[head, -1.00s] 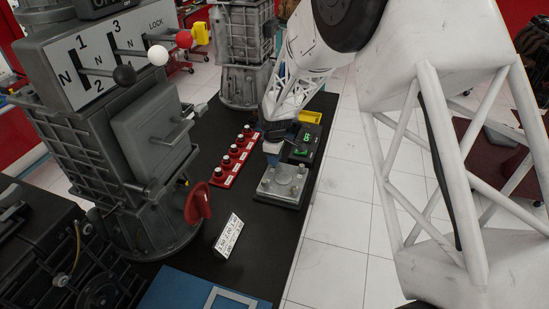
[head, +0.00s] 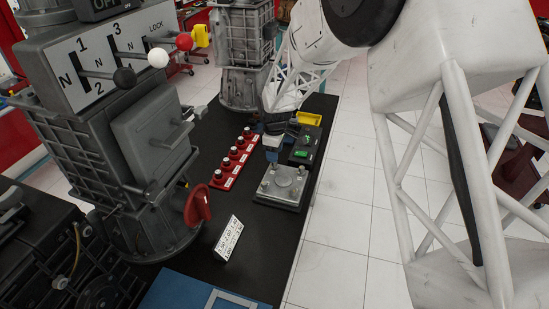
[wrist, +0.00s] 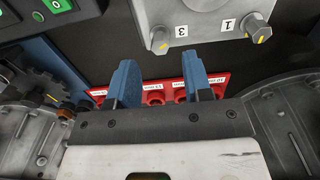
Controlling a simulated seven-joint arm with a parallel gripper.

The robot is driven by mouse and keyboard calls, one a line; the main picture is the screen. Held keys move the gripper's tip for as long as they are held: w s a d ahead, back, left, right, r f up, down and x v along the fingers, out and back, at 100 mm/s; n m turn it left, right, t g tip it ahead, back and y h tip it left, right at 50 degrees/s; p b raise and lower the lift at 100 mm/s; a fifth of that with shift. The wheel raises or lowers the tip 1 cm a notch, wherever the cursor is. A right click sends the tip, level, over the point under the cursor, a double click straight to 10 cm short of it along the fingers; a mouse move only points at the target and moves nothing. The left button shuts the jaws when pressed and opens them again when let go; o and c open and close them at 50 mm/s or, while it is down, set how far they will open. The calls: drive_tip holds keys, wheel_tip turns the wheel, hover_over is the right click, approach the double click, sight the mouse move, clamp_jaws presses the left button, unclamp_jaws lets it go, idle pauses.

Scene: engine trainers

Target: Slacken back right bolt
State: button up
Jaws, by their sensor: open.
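The metal bolt plate (head: 284,182) sits on the black bench top in the head view, with bolts at its corners. The back right bolt (head: 302,170) shows small in the head view. In the wrist view part of the plate (wrist: 205,12) is at the top, with bolt 3 (wrist: 161,41) and bolt 1 (wrist: 257,25) visible; the back right bolt does not appear to be in that view. My gripper (head: 271,154) is above the bench by the plate's back left corner. In the wrist view my gripper's blue fingers (wrist: 158,80) are apart, with nothing between them.
A red strip of knobs (head: 234,162) lies left of the plate. A dark box with a green switch (head: 304,153) and a yellow tray (head: 309,119) stand behind it. A grey gearbox (head: 150,130) with levers fills the left. A white label stand (head: 228,238) is in front.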

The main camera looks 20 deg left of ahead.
drive_tip(key=shift+r, duration=2)
drive_tip(key=shift+s+d+r, duration=0.1)
drive_tip(key=shift+d+r, duration=0.3)
drive_tip(key=shift+d, duration=0.05)
drive_tip(key=s+d+r+m, duration=0.35)
drive_tip(key=d+r, duration=0.25)
drive_tip(key=d, duration=0.2)
drive_tip(key=s+d+r+m+t, duration=0.1)
drive_tip(key=s+d+r+m, duration=0.1)
drive_tip(key=s+d+r, duration=0.55)
drive_tip(key=s+d+r+m, duration=0.2)
drive_tip(key=d+r+m, duration=0.15)
drive_tip(key=d, duration=0.65)
drive_tip(key=s+d+r+m, duration=0.1)
drive_tip(key=s+d+m, duration=0.2)
drive_tip(key=s+d, duration=0.2)
drive_tip(key=s+d+r+m+t, duration=0.1)
drive_tip(key=s+d+m, duration=0.2)
drive_tip(key=s, duration=0.9)
drive_tip(key=s+d+r+m, duration=0.1)
drive_tip(key=s+d+m, duration=0.2)
drive_tip(key=s+d, duration=0.5)
drive_tip(key=shift+s+d+r+t, duration=0.15)
drive_tip(key=shift+d+r+t, duration=0.05)
drive_tip(key=shift+d+t, duration=0.1)
